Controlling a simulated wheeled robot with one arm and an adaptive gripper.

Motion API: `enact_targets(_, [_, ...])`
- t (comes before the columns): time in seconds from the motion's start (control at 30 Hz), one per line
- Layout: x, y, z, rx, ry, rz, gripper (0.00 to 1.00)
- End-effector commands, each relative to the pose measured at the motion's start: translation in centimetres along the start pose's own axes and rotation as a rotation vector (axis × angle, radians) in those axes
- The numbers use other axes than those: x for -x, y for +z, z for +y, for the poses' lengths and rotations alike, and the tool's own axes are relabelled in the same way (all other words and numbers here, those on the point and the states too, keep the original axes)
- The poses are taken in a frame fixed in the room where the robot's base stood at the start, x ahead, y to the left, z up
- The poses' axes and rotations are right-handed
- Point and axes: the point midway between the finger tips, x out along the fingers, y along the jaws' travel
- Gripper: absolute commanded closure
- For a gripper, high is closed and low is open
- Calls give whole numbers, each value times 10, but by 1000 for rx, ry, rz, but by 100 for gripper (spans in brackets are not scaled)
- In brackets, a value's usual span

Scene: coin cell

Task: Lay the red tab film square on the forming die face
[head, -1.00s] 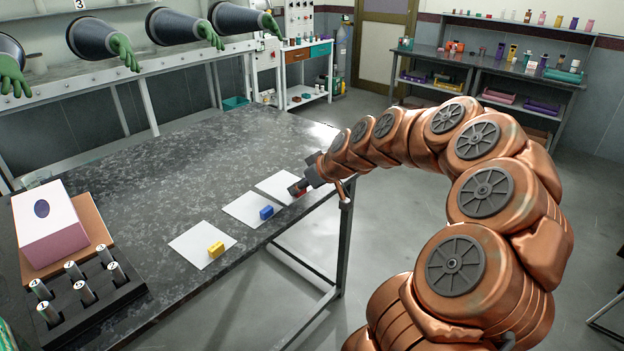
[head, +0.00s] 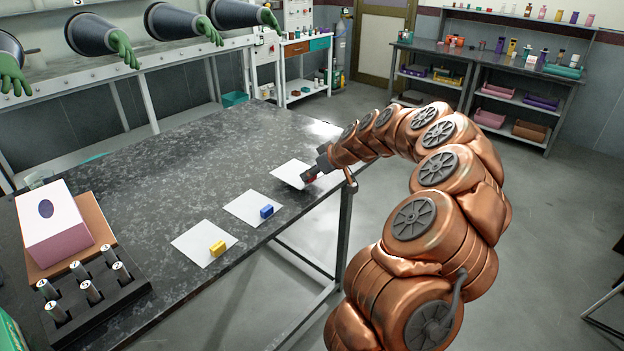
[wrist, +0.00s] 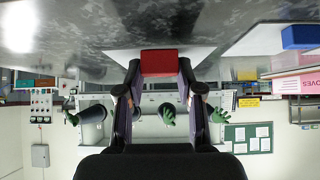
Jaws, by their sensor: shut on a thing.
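The red tab film is a white square sheet (head: 290,172) with a red block-shaped tab at its edge. My gripper (head: 311,174) is shut on the red tab (wrist: 159,60), which sits between both fingers in the wrist view. The sheet seems raised a little above the table near its right edge.
On the dark table (head: 180,165) lie a white sheet with a blue tab (head: 266,211) and one with a yellow tab (head: 218,247). A black rack (head: 130,287) of several metal cylinders stands in front of the die. The table's middle and back are clear.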

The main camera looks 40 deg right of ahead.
Motion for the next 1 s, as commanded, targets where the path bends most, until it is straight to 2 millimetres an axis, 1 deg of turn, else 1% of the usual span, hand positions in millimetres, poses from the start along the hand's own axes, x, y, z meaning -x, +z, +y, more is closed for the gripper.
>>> enact_targets(0.23, [-18,19,0,-4,-2,-2,91])
enact_targets(0.73, [-22,23,0,-2,0,0,91])
enact_targets(0.77, [-22,22,0,-2,0,0,61])
enact_targets(0.9, [-21,22,0,-2,0,0,46])
enact_targets(0.97, [-21,22,0,-2,0,0,40])
enact_targets(1.0, [-21,22,0,-2,0,0,39])
